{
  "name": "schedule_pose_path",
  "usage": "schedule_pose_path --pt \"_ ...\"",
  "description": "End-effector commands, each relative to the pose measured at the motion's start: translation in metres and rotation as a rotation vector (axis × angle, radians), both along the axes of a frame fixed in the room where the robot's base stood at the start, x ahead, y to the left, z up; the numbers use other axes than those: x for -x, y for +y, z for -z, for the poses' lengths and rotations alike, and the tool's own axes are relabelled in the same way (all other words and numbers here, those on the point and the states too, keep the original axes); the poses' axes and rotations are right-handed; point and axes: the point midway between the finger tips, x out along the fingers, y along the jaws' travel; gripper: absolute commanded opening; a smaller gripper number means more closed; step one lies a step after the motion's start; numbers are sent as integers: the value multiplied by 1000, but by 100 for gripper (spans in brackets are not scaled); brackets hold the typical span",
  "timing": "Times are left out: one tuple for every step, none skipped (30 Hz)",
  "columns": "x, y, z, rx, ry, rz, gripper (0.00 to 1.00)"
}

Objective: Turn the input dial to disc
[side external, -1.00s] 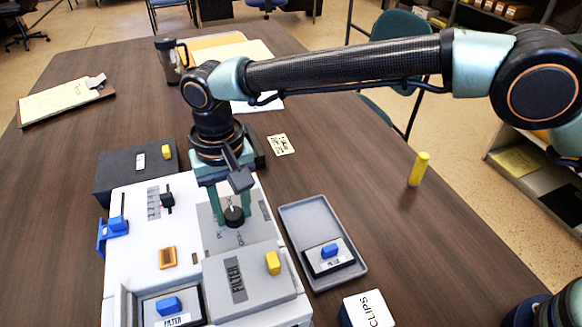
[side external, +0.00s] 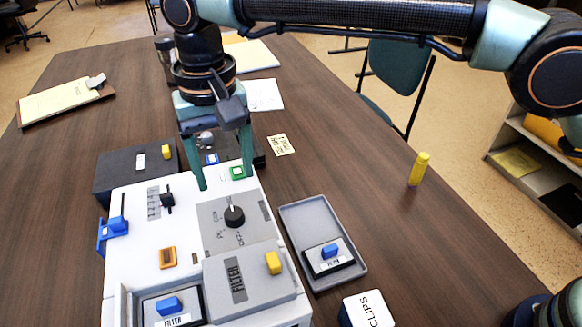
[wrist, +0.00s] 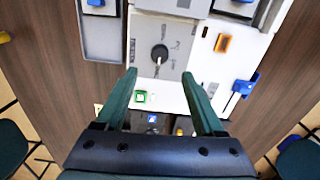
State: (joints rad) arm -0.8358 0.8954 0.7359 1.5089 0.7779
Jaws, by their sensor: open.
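The input dial (side external: 234,216) is a round black knob on a grey panel (side external: 211,208) of the white machine. It also shows in the wrist view (wrist: 159,53), clear of the fingers. Its white pointer mark faces the machine's far edge, toward the green button. The labels around it are too small to read surely, so I cannot tell which one the mark meets. My gripper (side external: 225,181) is open and empty, raised above the machine behind the dial. In the wrist view its two fingers (wrist: 158,73) stand wide apart, with the dial beyond their tips.
A green button (side external: 237,173) and a blue button (side external: 212,158) lie near my fingers. A black slider (side external: 167,200), an orange switch (side external: 167,257) and a blue lever (side external: 117,226) are on the machine's left. A grey tray (side external: 297,224) stands right of it. The table's right side is mostly clear.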

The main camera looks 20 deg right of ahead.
Motion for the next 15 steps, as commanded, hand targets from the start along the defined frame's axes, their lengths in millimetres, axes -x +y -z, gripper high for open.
schedule_pose_path --pt "0 0 -10 -2 -2 0 71" --pt "0 0 -14 -2 -2 0 71" --pt "0 0 -18 -1 -1 0 71" --pt "0 0 -21 0 0 0 71" --pt "0 0 -23 0 0 0 71" --pt "0 0 -26 0 0 0 71" --pt "0 0 -28 1 1 0 71" --pt "0 0 -29 1 1 0 71" --pt "0 0 -31 0 0 0 71" --pt "0 0 -32 0 0 0 71" --pt "0 0 -33 1 1 0 71" --pt "0 0 -33 1 1 0 71" --pt "0 0 -33 1 2 0 71" --pt "0 0 -34 2 2 0 71" --pt "0 0 -34 2 2 0 71"
